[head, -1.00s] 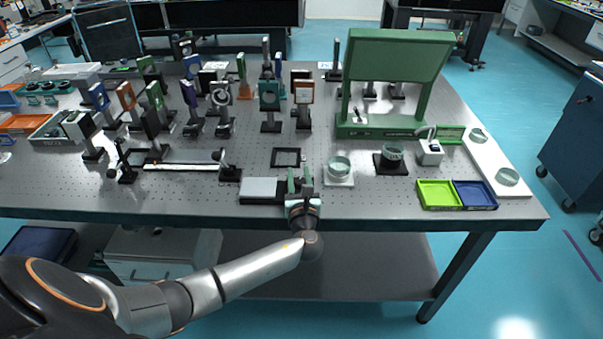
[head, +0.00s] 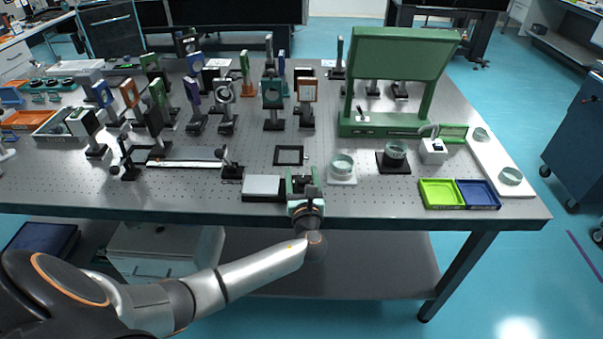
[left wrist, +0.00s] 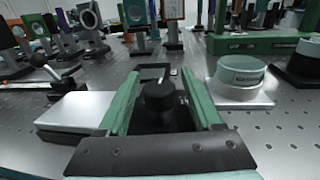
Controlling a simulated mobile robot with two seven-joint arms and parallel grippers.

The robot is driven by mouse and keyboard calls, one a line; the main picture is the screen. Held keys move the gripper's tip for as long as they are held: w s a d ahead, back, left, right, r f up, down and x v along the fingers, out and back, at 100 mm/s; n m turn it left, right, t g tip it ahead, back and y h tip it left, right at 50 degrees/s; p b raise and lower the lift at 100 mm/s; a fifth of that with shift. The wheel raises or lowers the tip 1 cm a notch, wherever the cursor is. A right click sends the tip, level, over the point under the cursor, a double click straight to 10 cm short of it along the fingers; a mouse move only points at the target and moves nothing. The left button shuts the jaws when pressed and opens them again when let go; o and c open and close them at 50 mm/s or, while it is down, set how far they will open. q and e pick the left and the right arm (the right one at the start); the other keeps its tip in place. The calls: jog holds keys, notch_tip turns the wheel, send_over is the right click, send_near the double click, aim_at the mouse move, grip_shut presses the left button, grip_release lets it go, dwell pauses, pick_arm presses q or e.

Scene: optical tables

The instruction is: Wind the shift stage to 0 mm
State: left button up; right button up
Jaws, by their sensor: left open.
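The shift stage (head: 262,186) is a silver plate on a black base near the front edge of the table; its plate also shows in the left wrist view (left wrist: 76,110). My left gripper (head: 302,180) is at the stage's right side, with two green fingers. In the left wrist view, the open fingers (left wrist: 158,92) stand on either side of a black round knob (left wrist: 160,97), with a gap visible on both sides. The knob's lower part is partly hidden. No scale reading can be made out. My right gripper is not in view.
A white-based round dish (head: 342,168) stands just right of the gripper. A black square frame (head: 290,156) lies behind it. Further right are a dark round holder (head: 394,158) and green and blue trays (head: 440,194). Mounted optics crowd the back left.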

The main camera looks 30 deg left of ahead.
pick_arm(q)
jog(key=v, duration=1.2)
jog(key=s+d+f+n+g+h, duration=0.2)
jog(key=s+d+f+n+h, duration=0.15)
jog(key=f, duration=0.35)
jog(key=s+d+f+n+g+h, duration=0.2)
jog(key=s+f+n+h, duration=0.25)
jog(key=f, duration=0.35)
jog(key=s+d+f+n+h, duration=0.1)
jog(key=s+d+n+h, duration=0.1)
jog(key=s+n, duration=0.3)
jog(key=s+d+n+h+p, duration=0.1)
jog(key=s+d+n+h, duration=0.2)
jog(key=n, duration=1)
jog(key=s, duration=0.3)
jog(key=shift+f+g+h, duration=0.3)
jog(key=shift+f+h, duration=0.05)
jog(key=shift+h, duration=0.05)
